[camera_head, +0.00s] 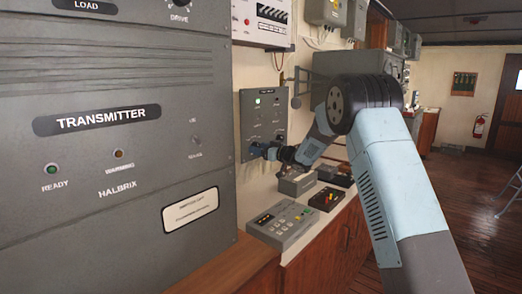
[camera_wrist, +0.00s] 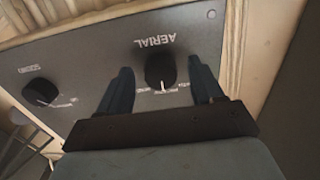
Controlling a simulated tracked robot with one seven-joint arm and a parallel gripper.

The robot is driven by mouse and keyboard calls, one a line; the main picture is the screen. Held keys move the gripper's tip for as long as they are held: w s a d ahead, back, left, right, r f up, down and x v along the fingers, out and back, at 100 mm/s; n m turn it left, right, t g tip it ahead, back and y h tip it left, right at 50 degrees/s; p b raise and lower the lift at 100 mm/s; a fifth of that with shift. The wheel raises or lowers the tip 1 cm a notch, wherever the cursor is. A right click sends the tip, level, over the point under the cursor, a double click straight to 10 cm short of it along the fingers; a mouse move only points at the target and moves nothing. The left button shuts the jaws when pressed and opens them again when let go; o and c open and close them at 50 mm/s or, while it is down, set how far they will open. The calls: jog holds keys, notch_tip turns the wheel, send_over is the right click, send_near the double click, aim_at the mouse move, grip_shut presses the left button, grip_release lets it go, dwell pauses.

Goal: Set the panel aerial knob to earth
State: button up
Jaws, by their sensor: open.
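The aerial knob (camera_wrist: 160,69) is a round black knob on the grey panel (camera_head: 262,108), below the word AERIAL, which appears upside down in the wrist view. A white pointer line on the knob faces the bottom of the wrist picture, toward small labels partly hidden by my gripper and too small to read surely. My gripper (camera_wrist: 161,66) is open, with one dark finger on each side of the knob. Gaps show between knob and fingers.
A second black knob (camera_wrist: 40,92) is on the same panel, left in the wrist view. The large grey transmitter cabinet (camera_head: 120,175) stands at the left.

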jog(key=c, duration=1.1)
jog(key=shift+o, duration=0.2)
jog(key=shift+n, duration=4.4)
jog(key=shift+f, duration=0.1)
jog(key=o, duration=1.1)
jog(key=shift+c, duration=0.2)
